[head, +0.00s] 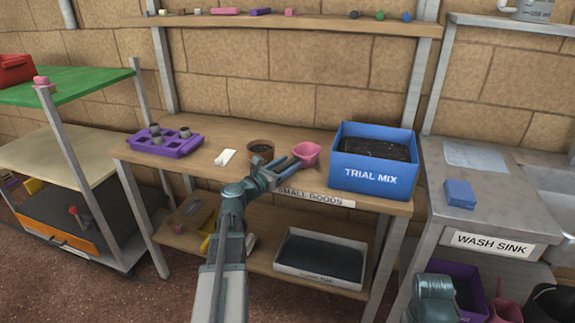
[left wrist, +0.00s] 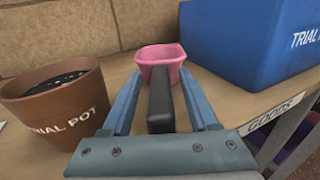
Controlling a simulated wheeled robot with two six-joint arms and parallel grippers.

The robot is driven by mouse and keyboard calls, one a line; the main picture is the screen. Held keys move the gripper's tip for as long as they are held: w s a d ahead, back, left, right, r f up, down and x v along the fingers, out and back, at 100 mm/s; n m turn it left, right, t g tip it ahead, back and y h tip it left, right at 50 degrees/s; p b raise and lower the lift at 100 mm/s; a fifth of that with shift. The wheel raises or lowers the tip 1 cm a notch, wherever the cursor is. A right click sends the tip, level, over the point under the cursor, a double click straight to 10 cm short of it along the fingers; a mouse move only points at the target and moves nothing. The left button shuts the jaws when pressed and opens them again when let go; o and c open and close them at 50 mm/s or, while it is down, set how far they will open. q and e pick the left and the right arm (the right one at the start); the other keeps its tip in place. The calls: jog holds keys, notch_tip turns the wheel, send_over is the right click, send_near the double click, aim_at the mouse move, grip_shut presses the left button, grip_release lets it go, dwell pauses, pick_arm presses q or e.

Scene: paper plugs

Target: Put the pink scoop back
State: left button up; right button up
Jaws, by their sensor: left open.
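The pink scoop (head: 306,153) sits on the wooden bench between the brown pot and the blue TRIAL MIX box. In the left wrist view its pink bowl (left wrist: 162,56) lies just beyond my fingertips. Its dark handle (left wrist: 160,105) points back toward me, between the two fingers, with a gap on each side. My left gripper (head: 289,166) is open around the handle; it also shows in the left wrist view (left wrist: 158,78). I cannot tell whether the handle touches the bench.
The TRIAL POT (left wrist: 55,100) stands close left of my left gripper. The blue TRIAL MIX box (head: 373,175) stands close right. A purple plug tray (head: 182,146) and a white item (head: 225,157) lie farther left. A shelf (head: 300,26) with small items hangs above.

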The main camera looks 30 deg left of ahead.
pick_arm(q)
jog(key=shift+r, duration=0.25)
jog(key=s+a, duration=0.2)
jog(key=s, duration=1)
jog(key=shift+f, duration=0.1)
